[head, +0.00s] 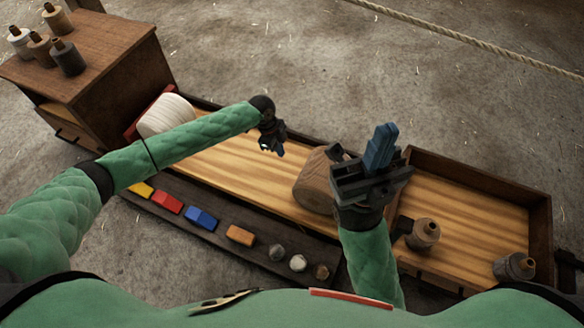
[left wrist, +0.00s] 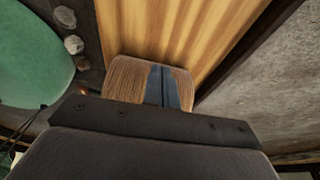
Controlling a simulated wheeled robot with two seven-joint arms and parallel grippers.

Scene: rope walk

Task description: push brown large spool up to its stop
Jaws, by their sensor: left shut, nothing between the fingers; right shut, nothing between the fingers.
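The brown large spool (head: 314,183) lies on the striped wooden bed of a long tray, around its middle. My left gripper (head: 277,149) is shut and empty above the bed, to the left of the spool with a gap between them in the head view. In the left wrist view its blue fingers (left wrist: 163,86) overlap the brown spool (left wrist: 126,76); touch cannot be told there. My right gripper (head: 381,147) is shut and empty, its blue fingers raised, and it covers the spool's right side. Which part is the spool's stop cannot be told.
A white spool (head: 166,115) sits at the tray's left end by a red piece (head: 135,129). Coloured blocks (head: 201,217) and stones (head: 297,263) lie on a dark front ledge. Two small spools (head: 424,233) stand on the right. A wooden cabinet (head: 95,55) bears several bottle-like spools.

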